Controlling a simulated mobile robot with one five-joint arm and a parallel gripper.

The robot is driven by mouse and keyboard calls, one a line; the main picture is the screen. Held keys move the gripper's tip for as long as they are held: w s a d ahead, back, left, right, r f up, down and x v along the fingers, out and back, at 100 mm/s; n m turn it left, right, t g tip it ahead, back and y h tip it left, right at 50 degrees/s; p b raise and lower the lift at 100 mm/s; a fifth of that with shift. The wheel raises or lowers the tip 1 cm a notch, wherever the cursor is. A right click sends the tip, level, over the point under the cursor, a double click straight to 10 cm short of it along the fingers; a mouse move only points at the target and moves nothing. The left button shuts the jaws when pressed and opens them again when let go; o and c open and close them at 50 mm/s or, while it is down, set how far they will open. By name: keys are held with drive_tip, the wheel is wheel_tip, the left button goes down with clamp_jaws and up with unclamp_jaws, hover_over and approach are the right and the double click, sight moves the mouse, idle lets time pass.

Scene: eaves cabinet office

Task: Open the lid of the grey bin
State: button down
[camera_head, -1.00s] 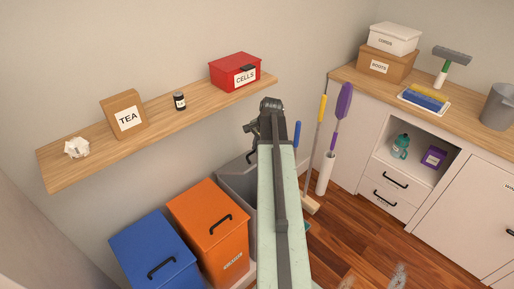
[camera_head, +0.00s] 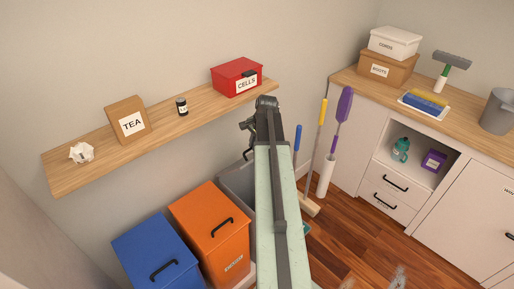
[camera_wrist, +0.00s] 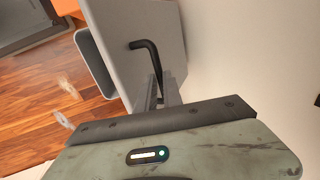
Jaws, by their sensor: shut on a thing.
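The grey bin (camera_head: 236,184) stands right of the orange bin in the head view, partly hidden behind my arm. Its rim and some of its inside seem to show. In the wrist view its lid is a pale grey panel (camera_wrist: 120,28) with a black bent handle (camera_wrist: 147,46). The lid looks tilted up from the darker grey bin edge at its left; the exact angle is hard to tell. My gripper (camera_wrist: 162,92) is shut on the handle. The fingertips are partly hidden by the wrist plate. In the head view my gripper (camera_head: 250,134) is above the bin, near the wall.
An orange bin (camera_head: 207,220) and a blue bin (camera_head: 152,250) stand to the left, lids down. A wooden shelf (camera_head: 80,176) runs above, with a red box (camera_head: 234,78) near my arm. Brooms (camera_head: 317,135) lean at the right. Wooden floor (camera_head: 350,240) is open before the cabinet.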

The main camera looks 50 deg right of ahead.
drive_tip(key=c, duration=1.5)
unclamp_jaws()
drive_tip(key=shift+f, duration=0.1)
drive_tip(key=p+v, duration=0.7)
drive_tip(key=v, duration=0.1)
